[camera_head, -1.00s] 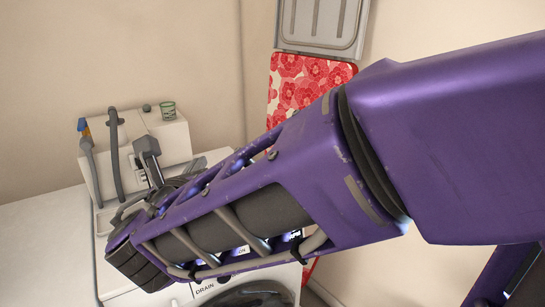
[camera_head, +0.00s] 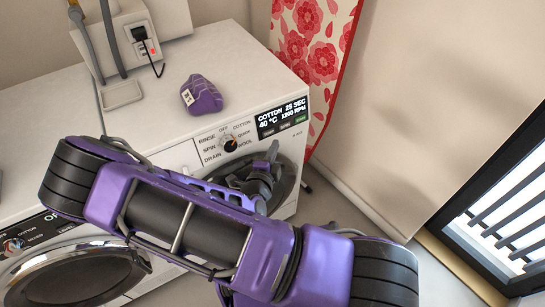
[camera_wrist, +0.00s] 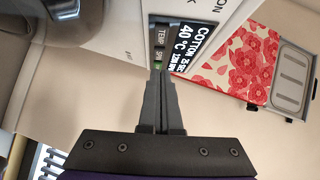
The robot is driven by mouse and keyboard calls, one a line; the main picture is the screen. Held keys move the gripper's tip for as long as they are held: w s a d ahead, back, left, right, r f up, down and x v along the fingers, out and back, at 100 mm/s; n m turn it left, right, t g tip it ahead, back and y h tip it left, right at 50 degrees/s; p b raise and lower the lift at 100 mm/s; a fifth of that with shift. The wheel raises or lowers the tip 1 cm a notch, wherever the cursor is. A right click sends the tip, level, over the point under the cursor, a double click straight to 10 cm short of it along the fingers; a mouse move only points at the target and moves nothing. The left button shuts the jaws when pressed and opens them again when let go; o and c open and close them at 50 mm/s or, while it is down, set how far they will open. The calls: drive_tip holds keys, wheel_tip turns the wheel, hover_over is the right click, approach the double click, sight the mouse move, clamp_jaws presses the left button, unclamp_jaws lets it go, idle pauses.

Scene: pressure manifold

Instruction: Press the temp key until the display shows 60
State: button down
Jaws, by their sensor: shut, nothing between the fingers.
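The washer's display (camera_head: 282,113) reads COTTON, 25 SEC, 40 °C and what looks like 1200 RPM. It shows rotated in the wrist view (camera_wrist: 188,47). The temp key (camera_wrist: 160,36) is in the dark key strip beside the display, and it also shows at the left of the row under the display in the head view (camera_head: 268,132). My gripper (camera_wrist: 160,75) is shut and empty. Its tips are in front of the strip's far end, near the spin key (camera_wrist: 158,54) and a green glow. In the head view my gripper (camera_head: 273,150) is just below the keys. Contact cannot be told.
A program dial (camera_head: 230,144) sits left of the display, and the round door is below, partly behind my arm. A purple object (camera_head: 203,95) lies on the washer top (camera_head: 145,125). A second washer (camera_head: 75,270) stands at left. A red floral board (camera_head: 312,45) leans behind.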

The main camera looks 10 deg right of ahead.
sight(272, 131)
drive_tip(key=w, duration=0.3)
drive_tip(key=w+f, duration=0.1)
drive_tip(key=shift+w+a+f+b, duration=0.1)
drive_tip(key=shift+w+a+b, duration=0.15)
drive_tip(key=shift+b, duration=0.1)
drive_tip(key=shift+w, duration=0.2)
drive_tip(key=shift+w+a, duration=0.1)
